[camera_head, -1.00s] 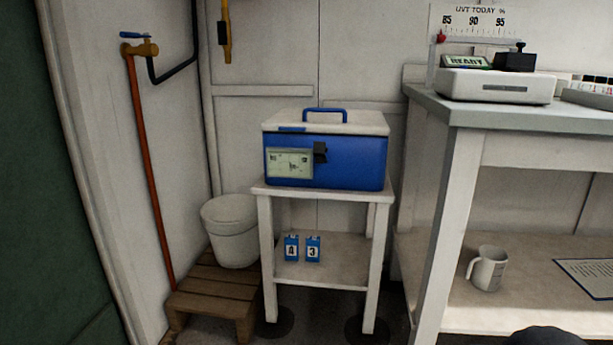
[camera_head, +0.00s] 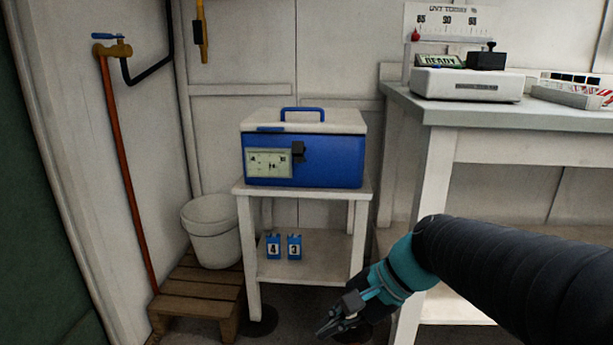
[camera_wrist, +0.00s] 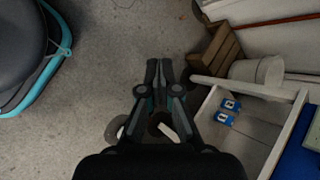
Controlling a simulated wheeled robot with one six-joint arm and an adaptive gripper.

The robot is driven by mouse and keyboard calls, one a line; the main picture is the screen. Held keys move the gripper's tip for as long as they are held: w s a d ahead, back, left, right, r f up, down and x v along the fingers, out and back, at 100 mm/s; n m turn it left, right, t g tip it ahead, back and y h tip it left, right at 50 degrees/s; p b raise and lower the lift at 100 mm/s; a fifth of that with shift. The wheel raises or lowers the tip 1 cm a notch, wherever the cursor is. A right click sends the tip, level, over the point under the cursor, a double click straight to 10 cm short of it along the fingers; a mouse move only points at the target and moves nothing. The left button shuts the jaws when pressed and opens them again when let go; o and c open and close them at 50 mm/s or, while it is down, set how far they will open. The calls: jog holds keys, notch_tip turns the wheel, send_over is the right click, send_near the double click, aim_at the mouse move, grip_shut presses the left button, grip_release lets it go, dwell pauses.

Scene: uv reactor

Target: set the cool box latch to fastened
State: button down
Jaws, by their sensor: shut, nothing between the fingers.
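The blue cool box (camera_head: 325,160) with a white lid and blue handle stands on a small white table. In the wrist view my gripper (camera_wrist: 158,64) points over the floor, and only a blue corner of the cool box (camera_wrist: 300,155) shows at the right edge.
The white table (camera_head: 305,193) has two blue numbered blocks (camera_head: 284,246) on its lower shelf. A white bucket (camera_head: 211,232) stands on a wooden pallet (camera_head: 200,297) at left. A grey-topped bench (camera_head: 540,117) with instruments stands at right.

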aim_at(299, 155)
jog(key=w+a+r+m+y, duration=0.2)
jog(key=w+m+y, duration=0.1)
jog(key=w, duration=0.3)
jog(key=w+a+r+m+y+p, duration=0.1)
jog(key=w+a+m+y, duration=0.25)
jog(key=w, duration=0.25)
jog(key=w+a+r+m+y, duration=0.2)
jog(key=w+m+y, duration=0.1)
jog(key=w, duration=0.3)
jog(key=w+d+f+m+t+y, duration=0.2)
jog(key=w+m+t, duration=0.4)
jog(key=w, duration=0.3)
jog(key=w+d+f+m+t+y+p, duration=0.1)
jog(key=w+d+f+m+t+y, duration=0.1)
jog(key=w+d+m+t, duration=0.3)
jog(key=w+f+m+t, duration=0.1)
jog(key=w+m, duration=0.1)
jog(key=w, duration=0.2)
jog(key=shift+d+m+y, duration=0.3)
jog(key=shift+m+y, duration=0.05)
jog(key=d+r+x, duration=0.1)
jog(key=d+x, duration=0.1)
jog(key=x, duration=1)
jog(key=shift+w+a+r, duration=0.3)
jog(key=shift+w+r, duration=0.2)
jog(key=shift+r, duration=0.1)
